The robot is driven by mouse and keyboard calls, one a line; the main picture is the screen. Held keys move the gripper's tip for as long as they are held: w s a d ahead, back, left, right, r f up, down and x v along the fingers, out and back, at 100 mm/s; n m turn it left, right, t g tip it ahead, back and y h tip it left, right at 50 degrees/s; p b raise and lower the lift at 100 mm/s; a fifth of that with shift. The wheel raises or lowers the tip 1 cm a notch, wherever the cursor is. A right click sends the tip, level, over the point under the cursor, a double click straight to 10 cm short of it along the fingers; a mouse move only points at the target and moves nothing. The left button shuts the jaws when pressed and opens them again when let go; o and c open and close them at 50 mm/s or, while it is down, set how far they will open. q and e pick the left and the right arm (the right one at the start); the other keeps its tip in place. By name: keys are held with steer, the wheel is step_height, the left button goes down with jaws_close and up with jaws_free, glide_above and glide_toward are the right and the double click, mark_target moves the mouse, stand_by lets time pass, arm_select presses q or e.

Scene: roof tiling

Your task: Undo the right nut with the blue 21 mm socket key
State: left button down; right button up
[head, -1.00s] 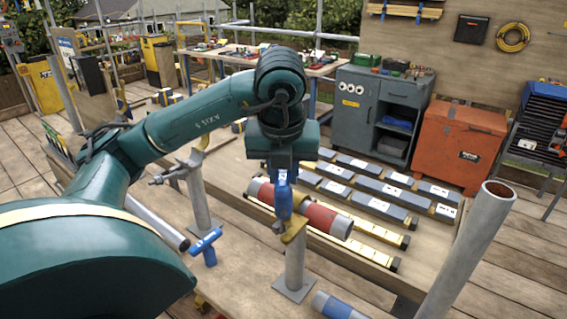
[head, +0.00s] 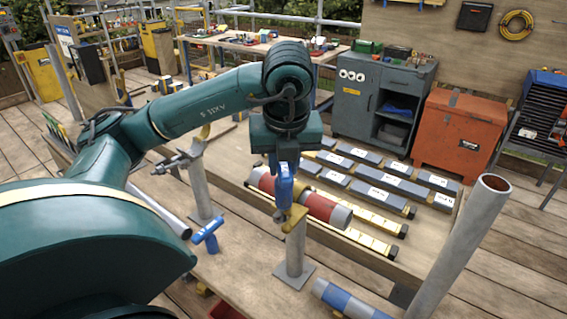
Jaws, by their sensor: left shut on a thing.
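My left gripper (head: 285,172) is shut on a blue tool that hangs below it, which appears to be the blue socket key (head: 285,190). The key's lower end is just at or above the yellow clamp (head: 297,214) on a grey post (head: 295,250). I cannot tell whether the key touches a nut; the nuts are too small or hidden behind the key. A second blue T-shaped handle (head: 208,235) shows by the left post (head: 201,190). My right gripper is not in view.
A tall grey pipe (head: 463,250) stands at the right. A blue and grey cylinder (head: 345,298) lies at the front. Several dark cases (head: 380,199) and yellow levels (head: 370,243) lie behind the clamp. A grey cabinet (head: 357,110) and an orange chest (head: 455,145) stand farther back.

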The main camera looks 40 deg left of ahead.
arm_select(q)
steer(key=shift+r, duration=0.1)
steer(key=shift+r+p, duration=0.4)
steer(key=shift+r, duration=2.55)
